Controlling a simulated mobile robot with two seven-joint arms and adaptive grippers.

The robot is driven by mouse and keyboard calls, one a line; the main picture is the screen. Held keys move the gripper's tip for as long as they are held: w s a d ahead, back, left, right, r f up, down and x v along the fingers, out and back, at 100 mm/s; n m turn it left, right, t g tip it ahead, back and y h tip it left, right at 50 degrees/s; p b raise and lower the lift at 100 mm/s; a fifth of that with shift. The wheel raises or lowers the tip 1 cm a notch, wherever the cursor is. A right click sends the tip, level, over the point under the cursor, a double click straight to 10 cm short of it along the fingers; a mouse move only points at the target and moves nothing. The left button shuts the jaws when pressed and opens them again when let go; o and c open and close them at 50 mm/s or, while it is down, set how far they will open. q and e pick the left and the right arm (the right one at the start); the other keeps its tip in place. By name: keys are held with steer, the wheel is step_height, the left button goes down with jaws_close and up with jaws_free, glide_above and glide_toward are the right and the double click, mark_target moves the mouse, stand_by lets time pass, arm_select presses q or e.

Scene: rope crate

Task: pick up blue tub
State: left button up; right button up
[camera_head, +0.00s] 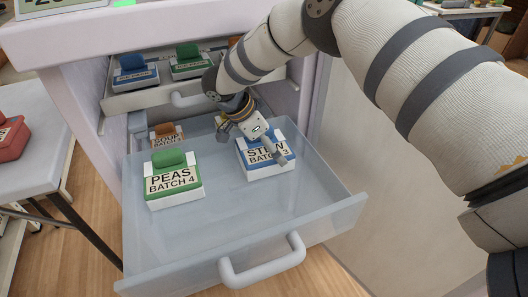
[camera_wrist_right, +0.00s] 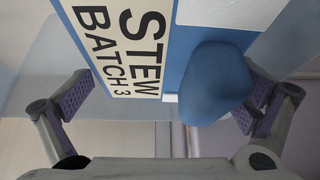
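The blue tub (camera_head: 268,171), labelled STEW BATCH 3, sits in the open lower drawer at the right, with a white body and blue lid. My right gripper (camera_head: 256,142) is over its back part, fingers spread, and hides its handle in the head view. In the right wrist view the blue lid handle (camera_wrist_right: 215,86) lies between the open fingers of the gripper (camera_wrist_right: 165,98), nearer the right finger. No finger clearly touches it. My left gripper is not in view.
The green PEAS tub (camera_head: 174,182) and the brown-handled SOUP tub (camera_head: 168,136) share the drawer (camera_head: 235,225). The upper drawer (camera_head: 150,98) holds another blue tub (camera_head: 134,74) and a green tub (camera_head: 190,64). A red tub (camera_head: 10,138) stands on the left table. The drawer's front floor is clear.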

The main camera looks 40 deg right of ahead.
steer(key=c, duration=1)
steer(key=shift+r, duration=0.2)
steer(key=r+p, duration=0.1)
steer(key=p, duration=0.1)
glide_above(281, 183)
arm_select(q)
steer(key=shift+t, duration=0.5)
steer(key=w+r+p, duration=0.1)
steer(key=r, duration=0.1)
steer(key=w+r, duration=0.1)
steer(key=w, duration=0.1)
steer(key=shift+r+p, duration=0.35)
arm_select(e)
step_height(281, 183, up, 14)
steer(key=shift+f, duration=0.15)
